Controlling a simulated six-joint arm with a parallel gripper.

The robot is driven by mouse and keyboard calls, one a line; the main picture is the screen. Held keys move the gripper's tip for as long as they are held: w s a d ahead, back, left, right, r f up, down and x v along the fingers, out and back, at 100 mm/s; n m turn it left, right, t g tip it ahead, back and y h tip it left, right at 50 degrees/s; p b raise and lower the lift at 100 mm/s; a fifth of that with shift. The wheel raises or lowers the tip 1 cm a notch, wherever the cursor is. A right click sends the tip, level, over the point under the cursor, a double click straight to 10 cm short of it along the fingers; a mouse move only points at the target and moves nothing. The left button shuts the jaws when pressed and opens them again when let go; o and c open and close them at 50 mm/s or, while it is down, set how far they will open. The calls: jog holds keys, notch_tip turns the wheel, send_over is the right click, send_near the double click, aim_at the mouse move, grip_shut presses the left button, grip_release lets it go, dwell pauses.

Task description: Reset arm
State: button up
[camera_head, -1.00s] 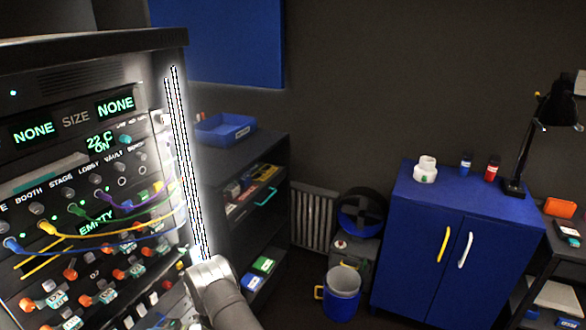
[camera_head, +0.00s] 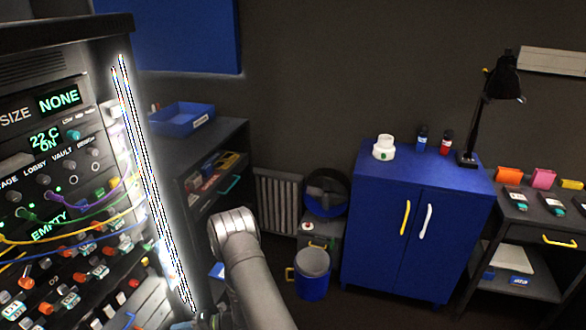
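My arm (camera_head: 250,270) rises from the bottom edge in the head view, with a rounded grey joint at its top. It stands to the right of the control panel (camera_head: 60,150) and in front of the dark shelf. My gripper cannot be made out; a small dark part shows low at the panel's right edge, too unclear to name. The panel carries green displays, knobs, coloured cables and rows of switches. A bright light strip runs down its right edge.
A blue tray (camera_head: 182,119) sits on the dark shelf (camera_head: 235,135). A blue bucket (camera_head: 312,275) stands on the floor beside a blue cabinet (camera_head: 385,240) with a white jar (camera_head: 384,148) and a lamp (camera_head: 490,95) on top. A side table (camera_head: 530,232) is at right.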

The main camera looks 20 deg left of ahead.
jog(key=a+r+m+g+h, duration=0.1)
jog(key=a+r+h, duration=0.3)
jog(key=h, duration=0.2)
jog(key=shift+s+a+r+m+g, duration=0.3)
jog(key=shift+a+r+m+g, duration=0.05)
jog(key=shift+r+m+g, duration=0.05)
dwell(0.3)
dwell(0.4)
jog(key=shift+w+d+f+n+t+y, duration=0.1)
jog(key=shift+d+f+n+t+y, duration=0.3)
jog(key=shift+d+f+y, duration=0.8)
jog(key=shift+d+f+n+t+y, duration=0.2)
jog(key=shift+d+f+n+y, duration=0.3)
jog(key=shift+d+f+y, duration=0.65)
jog(key=shift+a+r+y, duration=0.2)
jog(key=shift+a+y, duration=0.15)
jog(key=shift+a, duration=0.05)
